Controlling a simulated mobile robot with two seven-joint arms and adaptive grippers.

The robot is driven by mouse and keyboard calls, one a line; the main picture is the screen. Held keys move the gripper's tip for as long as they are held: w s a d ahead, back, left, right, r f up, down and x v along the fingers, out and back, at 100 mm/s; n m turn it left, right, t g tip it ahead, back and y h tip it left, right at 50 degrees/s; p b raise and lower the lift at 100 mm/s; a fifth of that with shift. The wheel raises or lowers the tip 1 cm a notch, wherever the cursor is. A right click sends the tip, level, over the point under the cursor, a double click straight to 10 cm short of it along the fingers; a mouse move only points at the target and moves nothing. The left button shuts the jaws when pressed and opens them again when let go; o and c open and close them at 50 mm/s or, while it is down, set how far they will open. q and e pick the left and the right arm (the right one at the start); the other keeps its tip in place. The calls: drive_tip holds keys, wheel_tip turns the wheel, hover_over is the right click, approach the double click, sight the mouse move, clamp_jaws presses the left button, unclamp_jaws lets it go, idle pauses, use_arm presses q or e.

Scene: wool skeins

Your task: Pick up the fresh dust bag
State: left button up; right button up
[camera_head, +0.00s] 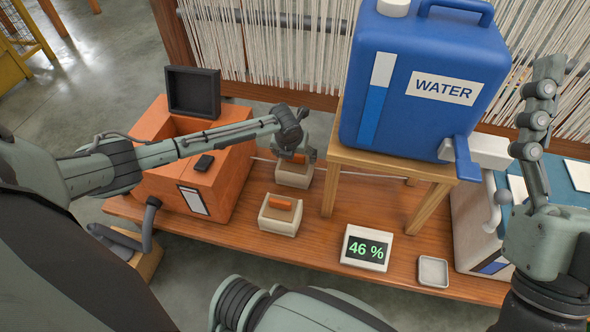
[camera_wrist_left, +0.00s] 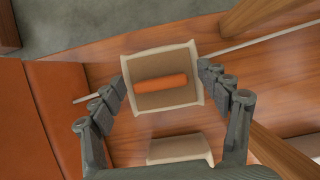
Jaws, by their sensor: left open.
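Two cream, square-topped items, each with an orange roll across the top, sit on the wooden platform. The far one (camera_head: 294,180) stands behind the near one (camera_head: 281,222); I cannot tell which is the fresh dust bag. My left gripper (camera_head: 294,152) is above the far one and partly covers it. In the left wrist view, its open fingers (camera_wrist_left: 161,76) lie on either side of the far item (camera_wrist_left: 165,98), with the orange roll between them. The near item (camera_wrist_left: 180,148) is partly hidden by the gripper. My right gripper (camera_head: 535,120) is at the right, its opening unclear.
An orange box (camera_head: 215,190) with a raised dark lid (camera_head: 193,92) stands left. A wooden stand (camera_head: 385,165) carries a blue water tank (camera_head: 420,95) close on the right. A display reading 46 % (camera_head: 366,248) and a small tray (camera_head: 433,271) lie in front.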

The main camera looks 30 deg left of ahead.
use_arm(q)
drive_tip(key=c, duration=1.6)
